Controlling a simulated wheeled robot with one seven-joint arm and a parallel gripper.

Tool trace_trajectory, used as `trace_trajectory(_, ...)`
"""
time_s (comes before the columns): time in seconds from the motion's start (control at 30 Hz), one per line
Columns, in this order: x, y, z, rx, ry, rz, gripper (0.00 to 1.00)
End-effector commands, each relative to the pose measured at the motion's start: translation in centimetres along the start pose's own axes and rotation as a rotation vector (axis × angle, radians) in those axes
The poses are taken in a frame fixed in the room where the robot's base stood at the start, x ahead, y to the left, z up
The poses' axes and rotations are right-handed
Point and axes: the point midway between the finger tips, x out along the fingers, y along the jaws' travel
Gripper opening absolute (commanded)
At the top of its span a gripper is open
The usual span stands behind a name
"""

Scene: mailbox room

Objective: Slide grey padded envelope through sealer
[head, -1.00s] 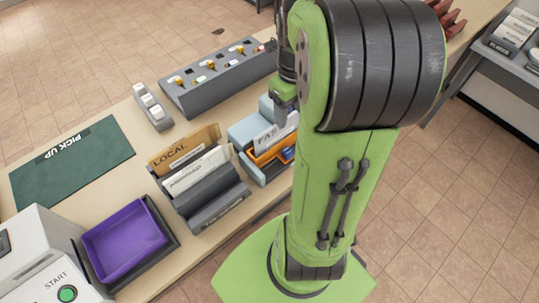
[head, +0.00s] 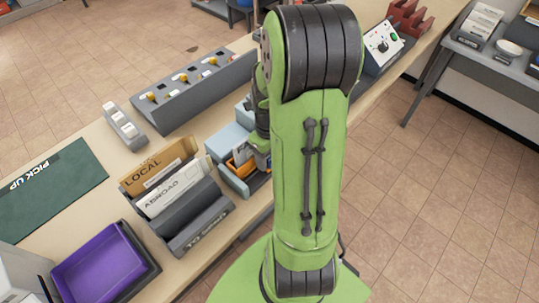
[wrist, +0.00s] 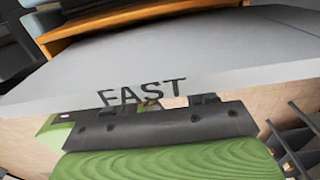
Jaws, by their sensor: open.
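My gripper (head: 262,150) is low over the light blue holder (head: 228,143), mostly hidden behind my arm. In the wrist view a pale grey flat piece lettered FAST (wrist: 230,50) lies right against the near jaw (wrist: 155,125). The far jaw does not show clearly, and the gripper is open. I cannot tell whether this piece is the grey padded envelope or part of the holder. A small grey machine with a dial and a green button (head: 385,45) stands at the far right of the counter; it may be the sealer.
A grey rack with LOCAL and ABROAD cards (head: 172,190) stands left of the holder. A purple tray (head: 100,268) is at front left, a green PICK UP mat (head: 50,190) at left. A long grey panel with knobs (head: 190,90) lies behind. A red rack (head: 408,18) stands at back right.

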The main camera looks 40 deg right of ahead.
Motion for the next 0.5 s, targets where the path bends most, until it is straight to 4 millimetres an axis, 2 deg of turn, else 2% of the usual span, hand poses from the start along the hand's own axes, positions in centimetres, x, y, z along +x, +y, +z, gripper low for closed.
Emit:
trace_trajectory(0.1,-0.08,0.0,0.01,0.0,0.0,0.0,0.55)
trace_trajectory(0.4,-0.11,-0.01,0.02,0.0,0.0,0.0,0.09)
trace_trajectory(0.47,-0.11,-0.01,0.02,0.0,0.0,-0.001,0.0)
trace_trajectory(0.5,-0.12,-0.01,0.02,0.0,0.0,-0.001,0.0)
